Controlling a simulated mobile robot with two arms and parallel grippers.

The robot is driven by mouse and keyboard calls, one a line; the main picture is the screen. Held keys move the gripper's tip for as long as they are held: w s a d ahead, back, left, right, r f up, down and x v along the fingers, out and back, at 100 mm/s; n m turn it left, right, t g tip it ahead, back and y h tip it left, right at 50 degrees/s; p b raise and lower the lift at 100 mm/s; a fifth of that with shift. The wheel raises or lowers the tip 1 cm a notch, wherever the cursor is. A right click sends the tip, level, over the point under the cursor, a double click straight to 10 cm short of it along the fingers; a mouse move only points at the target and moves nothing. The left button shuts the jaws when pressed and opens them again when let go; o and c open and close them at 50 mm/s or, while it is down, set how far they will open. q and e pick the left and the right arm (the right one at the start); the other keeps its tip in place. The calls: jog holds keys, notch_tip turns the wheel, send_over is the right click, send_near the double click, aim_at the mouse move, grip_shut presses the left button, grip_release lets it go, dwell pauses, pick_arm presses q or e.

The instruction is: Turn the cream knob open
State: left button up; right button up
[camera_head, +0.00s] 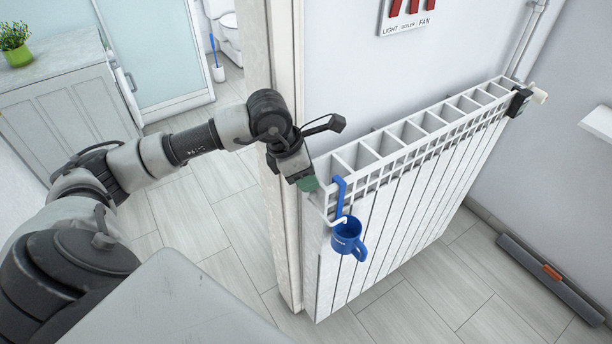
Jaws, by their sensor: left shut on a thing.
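The cream knob (540,94) sticks out from a black fitting at the far right top end of the white radiator (400,215). My left gripper (304,180) is at the opposite, near left top corner of the radiator, well apart from the cream knob. It is shut on a small green piece (309,185) at that corner. The fingertips partly hide this piece, and I cannot tell for sure what it is. My right gripper is not in view.
A dark bar (550,276) lies along the right wall. A white ledge (598,122) juts out at right. Floor left of the radiator is clear.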

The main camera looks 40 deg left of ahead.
pick_arm(q)
jog(key=n+t+y+b, duration=0.1)
jog(key=n+b, duration=0.2)
jog(key=shift+f+n+b, duration=0.15)
jog(key=shift+n+b, duration=0.15)
jog(key=shift+n, duration=0.1)
jog(key=shift+n+y+b, duration=0.7)
jog(key=shift+n+b, duration=0.45)
jog(key=shift+n, duration=0.45)
jog(key=shift+r+n+t, duration=0.2)
jog(key=shift+n+t, duration=0.1)
jog(key=o, duration=0.6)
jog(key=v, duration=1.1)
jog(key=shift+d, duration=0.1)
jog(key=shift+f, duration=0.1)
